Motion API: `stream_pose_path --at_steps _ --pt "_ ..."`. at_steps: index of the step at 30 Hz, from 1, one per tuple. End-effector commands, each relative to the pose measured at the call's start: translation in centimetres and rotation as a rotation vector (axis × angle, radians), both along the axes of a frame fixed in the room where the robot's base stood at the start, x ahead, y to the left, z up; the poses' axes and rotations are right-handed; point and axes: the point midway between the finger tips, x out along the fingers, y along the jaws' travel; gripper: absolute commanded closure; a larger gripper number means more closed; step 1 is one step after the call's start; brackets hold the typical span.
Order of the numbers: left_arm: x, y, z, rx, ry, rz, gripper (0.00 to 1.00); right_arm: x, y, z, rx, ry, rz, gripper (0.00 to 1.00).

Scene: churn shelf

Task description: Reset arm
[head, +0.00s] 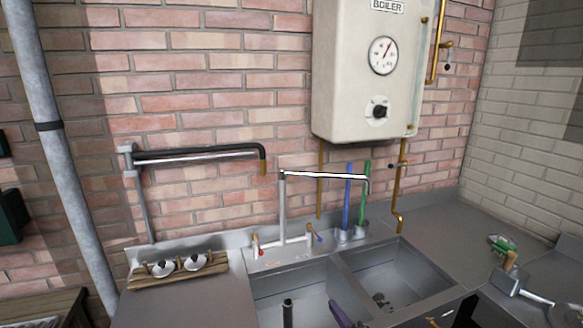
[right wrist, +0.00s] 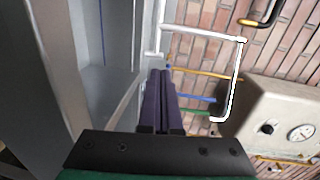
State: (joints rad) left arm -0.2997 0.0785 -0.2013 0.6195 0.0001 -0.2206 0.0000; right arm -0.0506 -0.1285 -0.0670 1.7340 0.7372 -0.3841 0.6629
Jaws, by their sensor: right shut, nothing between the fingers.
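My right gripper (head: 340,314) shows at the bottom edge of the head view, its purple finger over the front of the left sink basin. In the right wrist view its two purple fingers (right wrist: 160,75) lie together, shut with nothing between them. They point toward the sink's back wall and faucet area. Most of this gripper is cut off in the head view. A dark part (head: 460,314) at the bottom right may be my arm. My left gripper is not in view.
A double sink (head: 340,262) with a tall faucet (head: 325,175) lies ahead. Blue and green brushes (head: 348,200) stand behind it. A boiler (head: 345,70) hangs on the brick wall. A rack with white knobs (head: 178,268) is left; a hammer-like tool (head: 508,280) is right.

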Motion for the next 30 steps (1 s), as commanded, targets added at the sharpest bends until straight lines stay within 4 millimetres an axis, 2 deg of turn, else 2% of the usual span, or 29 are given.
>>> stream_pose_path --at_steps 2,8,14,18,23,30 --pt "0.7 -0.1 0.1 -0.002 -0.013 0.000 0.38 -1.2 0.0 -0.7 -0.097 0.020 0.049 1.00" --pt "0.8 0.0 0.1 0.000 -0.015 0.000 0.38 -5.4 -0.4 -2.7 -0.408 0.088 0.209 1.00" --pt "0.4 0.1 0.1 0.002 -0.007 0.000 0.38 -11.2 -2.4 -4.9 -0.762 0.193 0.402 1.00" --pt "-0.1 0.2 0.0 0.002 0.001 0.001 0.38 -15.2 -4.3 -5.8 -0.971 0.275 0.527 1.00" --pt "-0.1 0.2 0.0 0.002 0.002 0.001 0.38 -19.7 -6.9 -6.0 -1.175 0.376 0.662 1.00" --pt "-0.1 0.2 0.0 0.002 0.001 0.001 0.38 -26.0 -10.9 -4.9 -1.409 0.536 0.847 1.00"
